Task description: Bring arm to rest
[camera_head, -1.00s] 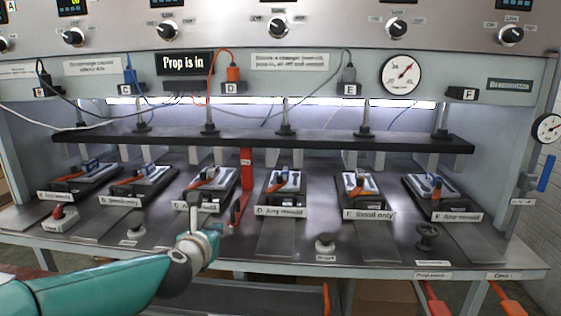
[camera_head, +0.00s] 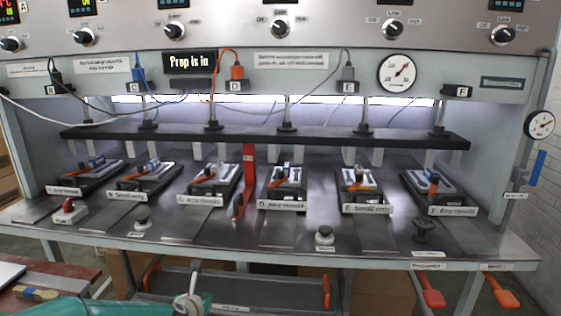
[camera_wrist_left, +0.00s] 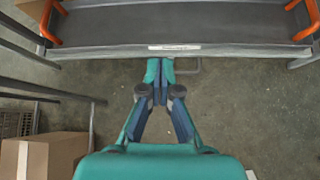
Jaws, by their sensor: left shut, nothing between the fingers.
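My left arm (camera_head: 110,308) lies low along the bottom edge of the head view, below and in front of the press bench (camera_head: 300,240), its teal links partly cut off by the frame. In the left wrist view my left gripper (camera_wrist_left: 160,72) points down over the bare concrete floor. Its teal fingertips are together with nothing between them. The fingertips are close to the front edge of a grey shelf or tray (camera_wrist_left: 180,25) in the picture; whether they touch it I cannot tell. My right gripper is not in view.
The press has a dark horizontal bar (camera_head: 270,137) over several moulds. A red prop (camera_head: 246,180) stands upright between moulds. Orange handles (camera_head: 433,298) hang at the bench's front right. A cardboard box (camera_wrist_left: 55,155) stands on the floor at lower left. Floor below the gripper is clear.

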